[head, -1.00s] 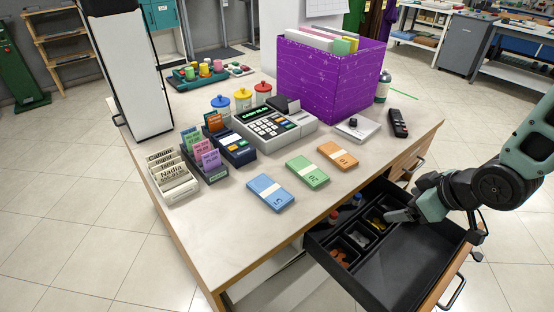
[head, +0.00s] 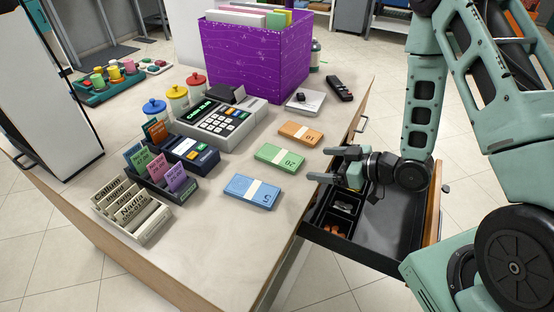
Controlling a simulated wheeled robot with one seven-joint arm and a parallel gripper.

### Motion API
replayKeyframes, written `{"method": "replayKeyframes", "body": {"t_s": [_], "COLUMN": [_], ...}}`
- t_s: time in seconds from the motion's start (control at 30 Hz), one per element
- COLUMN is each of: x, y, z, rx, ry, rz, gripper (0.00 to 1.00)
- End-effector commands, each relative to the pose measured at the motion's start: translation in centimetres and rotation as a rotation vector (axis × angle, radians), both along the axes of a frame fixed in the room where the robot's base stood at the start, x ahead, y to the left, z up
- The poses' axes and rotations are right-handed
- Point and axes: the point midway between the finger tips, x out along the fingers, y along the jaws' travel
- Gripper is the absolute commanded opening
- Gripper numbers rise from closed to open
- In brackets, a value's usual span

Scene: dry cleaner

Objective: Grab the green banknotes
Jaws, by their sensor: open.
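The green banknotes (head: 279,158) lie flat on the counter as a banded bundle marked 20. They lie between the blue banknotes (head: 251,191), nearer the front, and the orange banknotes (head: 300,133), farther back. My gripper (head: 325,165) is open and empty. Its fingers point left toward the green bundle from the right, at the counter's edge beside the open drawer. A gap shows between the fingertips and the bundle.
The open drawer (head: 382,232) with a black coin tray sits below my gripper. A cash register (head: 222,120), a purple box (head: 256,58), a card reader (head: 190,152) and a remote (head: 339,88) stand on the counter. Bare counter surrounds the banknotes.

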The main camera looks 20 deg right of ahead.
Motion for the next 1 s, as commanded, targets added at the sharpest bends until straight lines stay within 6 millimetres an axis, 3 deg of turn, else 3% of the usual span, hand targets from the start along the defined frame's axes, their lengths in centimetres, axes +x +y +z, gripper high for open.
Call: {"method": "replayKeyframes", "body": {"t_s": [0.3, 0.57, 0.8, 1.0], "x": [3.9, 5.3, 8.0, 8.6], "y": [3.6, 4.8, 6.9, 7.4], "z": [-1.9, -2.4, -3.2, -3.7], "rx": [0.000, -0.001, 0.000, -0.001], "ry": [0.000, -0.001, 0.000, 0.002], "rz": [0.002, 0.003, 0.002, -0.001], "gripper": [0.85, 0.85, 0.85, 0.85]}}
